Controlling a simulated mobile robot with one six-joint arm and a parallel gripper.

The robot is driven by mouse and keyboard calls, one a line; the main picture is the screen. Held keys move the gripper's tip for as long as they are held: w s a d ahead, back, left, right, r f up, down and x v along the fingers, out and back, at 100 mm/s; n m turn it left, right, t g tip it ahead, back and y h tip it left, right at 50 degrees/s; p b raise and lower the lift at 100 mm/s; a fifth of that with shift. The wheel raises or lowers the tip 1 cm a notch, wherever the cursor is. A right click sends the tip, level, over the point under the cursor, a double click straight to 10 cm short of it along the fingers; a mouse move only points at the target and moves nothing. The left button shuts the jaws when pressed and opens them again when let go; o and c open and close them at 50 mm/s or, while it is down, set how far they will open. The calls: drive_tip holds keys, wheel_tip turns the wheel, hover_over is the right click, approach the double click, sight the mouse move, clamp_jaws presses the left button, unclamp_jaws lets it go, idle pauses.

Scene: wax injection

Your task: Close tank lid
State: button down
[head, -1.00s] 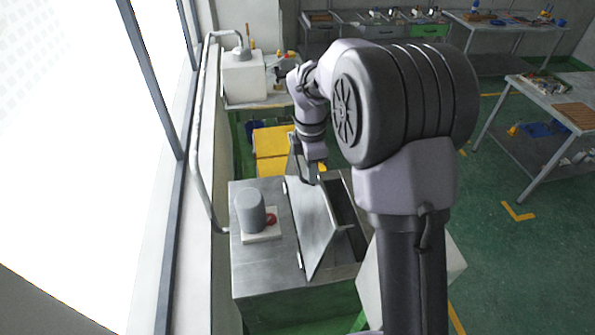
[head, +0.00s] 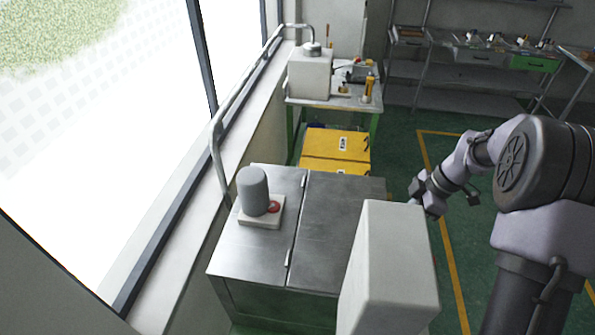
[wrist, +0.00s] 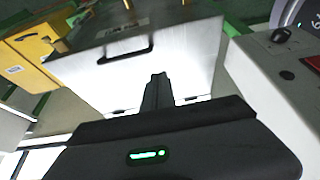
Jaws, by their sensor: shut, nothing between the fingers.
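The tank is a grey metal cabinet with a flat steel top (head: 235,250). Its lid (head: 340,215) lies flat, level with the rest of the top, and no opening shows. Two hinges run along the lid's left edge. The white box hides the lid's near right corner. My gripper (head: 413,203) is to the right of the tank, apart from the lid, partly hidden behind the white box. In the wrist view my gripper's fingers (wrist: 158,84) are together and empty, in front of a bright metal panel (wrist: 190,55) with a dark handle.
A white box-shaped machine (head: 395,260) stands close at the tank's right. A grey cylinder (head: 254,190) on a white base with a red button sits on the tank's left part. Yellow boxes (head: 335,150) stand behind. Green floor (head: 400,135) is open behind my arm.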

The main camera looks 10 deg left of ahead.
drive_tip(key=d+f+b, duration=0.3)
drive_tip(key=f+b, duration=0.5)
drive_tip(key=f, duration=0.5)
drive_tip(key=shift+f+b, duration=0.3)
drive_tip(key=shift+f, duration=0.1)
